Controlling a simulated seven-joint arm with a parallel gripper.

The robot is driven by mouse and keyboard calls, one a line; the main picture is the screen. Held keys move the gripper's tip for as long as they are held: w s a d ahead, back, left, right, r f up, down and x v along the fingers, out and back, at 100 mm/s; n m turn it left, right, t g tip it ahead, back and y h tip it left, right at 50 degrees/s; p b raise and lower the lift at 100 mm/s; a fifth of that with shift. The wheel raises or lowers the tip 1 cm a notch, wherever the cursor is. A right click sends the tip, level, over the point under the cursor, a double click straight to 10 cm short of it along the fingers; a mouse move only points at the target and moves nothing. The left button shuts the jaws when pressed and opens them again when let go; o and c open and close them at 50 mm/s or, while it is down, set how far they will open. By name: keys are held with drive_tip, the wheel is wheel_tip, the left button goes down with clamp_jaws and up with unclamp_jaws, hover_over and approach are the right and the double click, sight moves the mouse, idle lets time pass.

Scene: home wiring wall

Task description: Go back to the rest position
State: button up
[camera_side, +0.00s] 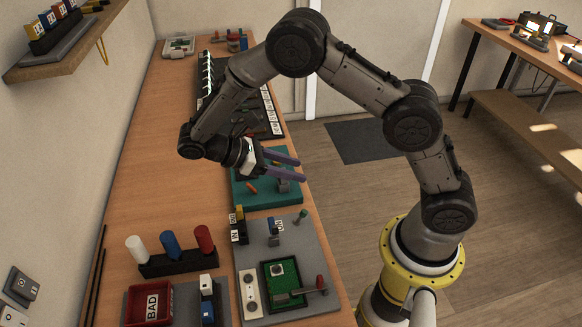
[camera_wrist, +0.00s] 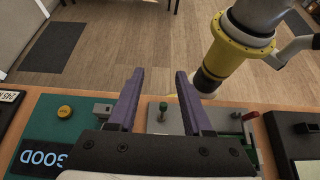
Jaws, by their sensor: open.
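My gripper (camera_side: 286,167) is open, with its two purple fingers spread apart and nothing between them. In the side view it hangs over the teal mat (camera_side: 247,195) on the wooden bench, with the fingers pointing right. In the wrist view, my gripper (camera_wrist: 158,76) shows both fingers apart over the bench's front edge, with the floor beyond. The teal mat (camera_wrist: 52,122) with GOOD lettering lies at the left there.
A grey fixture plate (camera_side: 308,255) holds a green board (camera_side: 283,287) and small levers. A red BAD bin (camera_side: 150,303) and a dark rack (camera_side: 178,263) with white, blue and red cylinders stand left of it. A wall shelf (camera_side: 60,58) is upper left. The floor (camera_side: 450,200) is open.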

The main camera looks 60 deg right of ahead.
idle(0.4)
drive_tip(key=s+d+r+m+t+y, duration=0.2)
drive_tip(key=s+r, duration=0.1)
drive_tip(key=r, duration=0.4)
drive_tip(key=s+d+r+m+t+y, duration=0.1)
drive_tip(key=s+d+r+t+y, duration=0.15)
drive_tip(key=r, duration=0.45)
drive_tip(key=s+a+m+t+y, duration=0.3)
drive_tip(key=s+m+t, duration=0.3)
drive_tip(key=s+t, duration=0.3)
drive_tip(key=shift+s+a+r+y, duration=0.3)
drive_tip(key=shift+a+r+y, duration=0.1)
drive_tip(key=shift+y, duration=0.05)
